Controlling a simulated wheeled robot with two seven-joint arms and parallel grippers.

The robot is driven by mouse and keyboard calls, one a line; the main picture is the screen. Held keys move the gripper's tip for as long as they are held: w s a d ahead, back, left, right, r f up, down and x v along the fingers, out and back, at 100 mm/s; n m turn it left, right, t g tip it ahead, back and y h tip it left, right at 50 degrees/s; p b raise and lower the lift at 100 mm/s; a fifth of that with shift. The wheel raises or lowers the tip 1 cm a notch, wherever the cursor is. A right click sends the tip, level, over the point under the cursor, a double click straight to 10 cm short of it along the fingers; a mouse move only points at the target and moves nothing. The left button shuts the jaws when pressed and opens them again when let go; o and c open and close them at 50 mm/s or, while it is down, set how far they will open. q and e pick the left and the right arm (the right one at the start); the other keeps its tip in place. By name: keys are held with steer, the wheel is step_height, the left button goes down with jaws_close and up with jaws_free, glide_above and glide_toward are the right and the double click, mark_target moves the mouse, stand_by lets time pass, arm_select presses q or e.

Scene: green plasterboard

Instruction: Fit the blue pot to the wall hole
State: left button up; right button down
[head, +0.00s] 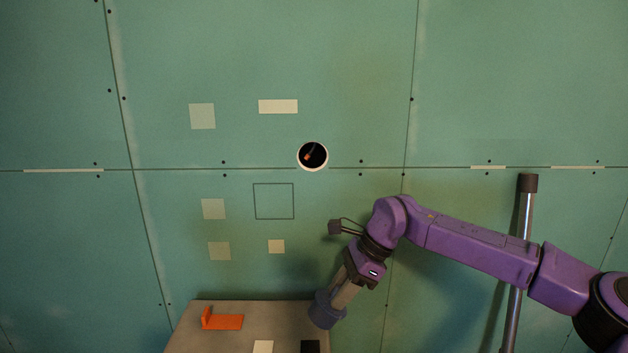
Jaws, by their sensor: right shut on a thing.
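The wall hole (313,156) is a round dark opening with a white rim in the green wall, just above the horizontal board seam. A small orange-red item shows inside it. The blue pot (323,312) is a dull blue cup shape at the right edge of the table in the head view, tilted. My right gripper (342,292) comes down from the upper right and is shut on the pot. Pot and gripper are below the hole and slightly to its right. I cannot tell whether the pot touches the table. My left gripper is not in view.
A table (265,317) at the bottom holds an orange bracket (222,320), a pale square (263,347) and a dark square (310,347). A metal pole (520,265) stands at the right. Pale patches (278,106) mark the wall; nothing stands directly before the hole.

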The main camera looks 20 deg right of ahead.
steer(key=r+m+t, duration=0.1)
steer(key=m, duration=0.1)
steer(key=w+r+m+t, duration=0.1)
steer(key=r+m+t, duration=0.1)
steer(key=w+r+m+t, duration=0.1)
steer(key=m+t, duration=0.1)
steer(key=m, duration=0.1)
steer(key=shift+d+r, duration=0.1)
steer(key=shift+r, duration=0.05)
steer(key=shift+w+a+r+m+t+h+p, duration=0.35)
steer(key=shift+w+a+r+m+t+h, duration=0.8)
steer(key=shift+r+m+t+h, duration=2.7)
steer(key=shift+w+a+r+m+t+h+p, duration=0.5)
steer(key=shift+w+r+m+t+h, duration=1.25)
steer(key=shift+r, duration=3.75)
steer(key=shift+m, duration=0.4)
steer(key=shift+x, duration=2.35)
steer(key=shift+w, duration=0.2)
steer(key=shift+w+d, duration=0.15)
steer(key=shift+w, duration=0.5)
